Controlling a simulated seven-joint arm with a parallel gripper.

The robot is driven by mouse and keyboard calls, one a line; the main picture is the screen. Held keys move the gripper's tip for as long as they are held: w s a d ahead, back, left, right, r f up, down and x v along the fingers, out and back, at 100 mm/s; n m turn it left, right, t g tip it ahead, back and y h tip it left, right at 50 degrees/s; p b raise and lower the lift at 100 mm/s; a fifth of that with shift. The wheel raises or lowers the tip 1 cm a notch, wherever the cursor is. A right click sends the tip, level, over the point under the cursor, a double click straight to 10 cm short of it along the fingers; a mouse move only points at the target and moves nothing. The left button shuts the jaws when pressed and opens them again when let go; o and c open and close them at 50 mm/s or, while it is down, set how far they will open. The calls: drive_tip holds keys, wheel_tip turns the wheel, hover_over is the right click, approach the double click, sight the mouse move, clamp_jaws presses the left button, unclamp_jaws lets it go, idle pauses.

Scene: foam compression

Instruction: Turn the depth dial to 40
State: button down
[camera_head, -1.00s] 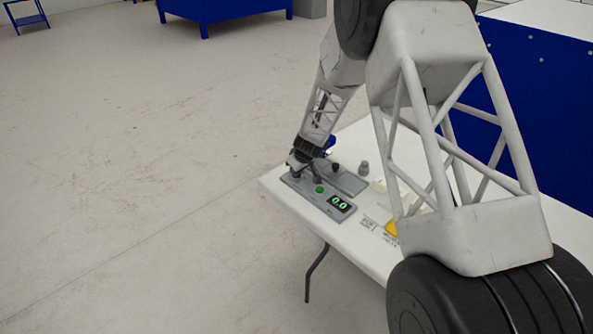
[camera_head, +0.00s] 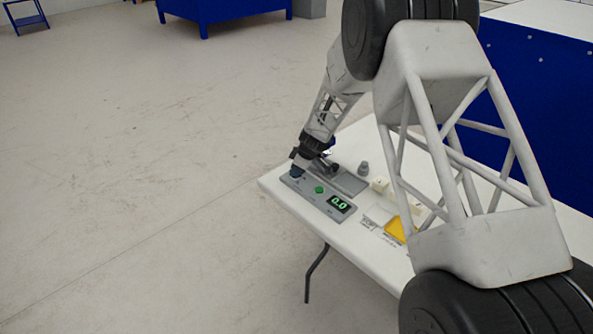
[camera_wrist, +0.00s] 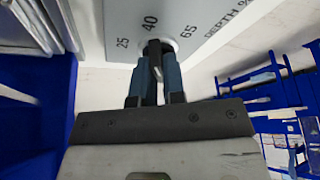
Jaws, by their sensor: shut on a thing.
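The depth dial (camera_wrist: 153,46) is a small dark knob on the grey panel, with 25, 40 and 65 printed around it. In the wrist view the fingers of my gripper (camera_wrist: 154,66) are closed around it, near the 40 mark. The fingers hide most of the knob, so its exact pointing is hard to read. The panel's display (camera_head: 339,204) reads 0.0 in green, beside a green button (camera_head: 319,190).
The panel sits near the edge of a white table (camera_head: 350,236). A grey tray (camera_head: 350,183), a grey weight-like piece (camera_head: 363,168), pale blocks (camera_head: 380,184) and a yellow pad (camera_head: 396,229) lie nearby. The floor left of the table is clear.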

drive_tip(key=c, duration=1.2)
unclamp_jaws()
drive_tip(key=shift+r, duration=0.15)
drive_tip(key=v, duration=0.7)
drive_tip(key=shift+r, duration=0.25)
drive_tip(key=shift+d, duration=0.15)
